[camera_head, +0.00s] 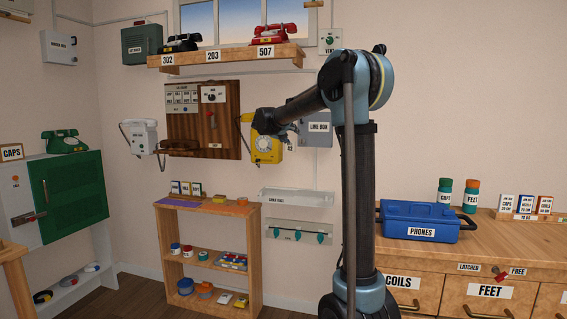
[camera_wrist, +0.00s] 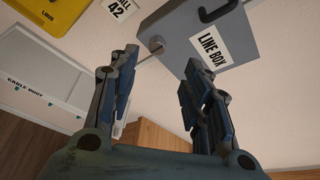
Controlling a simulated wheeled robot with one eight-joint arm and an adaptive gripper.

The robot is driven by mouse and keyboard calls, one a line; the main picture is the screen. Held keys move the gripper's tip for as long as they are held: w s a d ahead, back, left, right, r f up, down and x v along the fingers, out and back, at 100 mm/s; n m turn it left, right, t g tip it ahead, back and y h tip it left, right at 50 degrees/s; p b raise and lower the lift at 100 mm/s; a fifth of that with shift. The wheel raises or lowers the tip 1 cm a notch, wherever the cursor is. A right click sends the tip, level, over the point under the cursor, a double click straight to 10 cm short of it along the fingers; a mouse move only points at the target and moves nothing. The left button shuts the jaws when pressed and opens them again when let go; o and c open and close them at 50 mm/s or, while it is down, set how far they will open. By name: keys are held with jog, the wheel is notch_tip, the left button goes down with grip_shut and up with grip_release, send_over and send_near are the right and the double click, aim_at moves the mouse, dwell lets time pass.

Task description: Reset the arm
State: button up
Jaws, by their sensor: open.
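My arm rises from its column at the centre right of the head view and reaches left towards the wall. My gripper (camera_head: 285,132) is by the yellow wall phone (camera_head: 265,148) and the grey line box (camera_head: 317,134), partly hidden in the head view by my arm. In the wrist view my gripper (camera_wrist: 155,100) is open, with nothing between its fingers. There the line box (camera_wrist: 190,35) is beyond the fingers at the top, and a yellow edge of the phone (camera_wrist: 50,14) shows at the top left.
A low wooden shelf (camera_head: 208,210) with small items stands below the wall board (camera_head: 203,120). A blue PHONES box (camera_head: 418,222) sits on the counter at the right. Phones stand on a high shelf (camera_head: 226,57). A cable duct (camera_head: 297,197) runs along the wall below the line box.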

jog(key=s+r+n+t+y, duration=0.5)
jog(key=s+r+n+t, duration=0.15)
jog(key=n, duration=0.35)
jog(key=s+a+f+n+g+y, duration=0.2)
jog(key=s+a+f+n+y, duration=0.15)
jog(key=s+n, duration=0.3)
jog(key=s+a+f+n+g+y, duration=0.1)
jog(key=s+a+f+n+y, duration=0.1)
jog(key=s+f+n+y, duration=0.35)
jog(key=s+d+f+n+g+h, duration=0.1)
jog(key=s+d+f+n+g, duration=0.2)
jog(key=s+f+n+g, duration=0.95)
jog(key=s+d+f+h, duration=0.1)
jog(key=s+d+f, duration=0.3)
jog(key=s+f, duration=0.3)
jog(key=s+d+f+g+h, duration=0.1)
jog(key=s+d+f, duration=0.3)
jog(key=s+f, duration=0.4)
jog(key=s+d+f+h, duration=0.3)
jog(key=s+f, duration=0.5)
jog(key=s, duration=0.3)
jog(key=shift+s+d+f, duration=0.2)
jog(key=shift+d+f, duration=0.05)
jog(key=shift+d, duration=0.2)
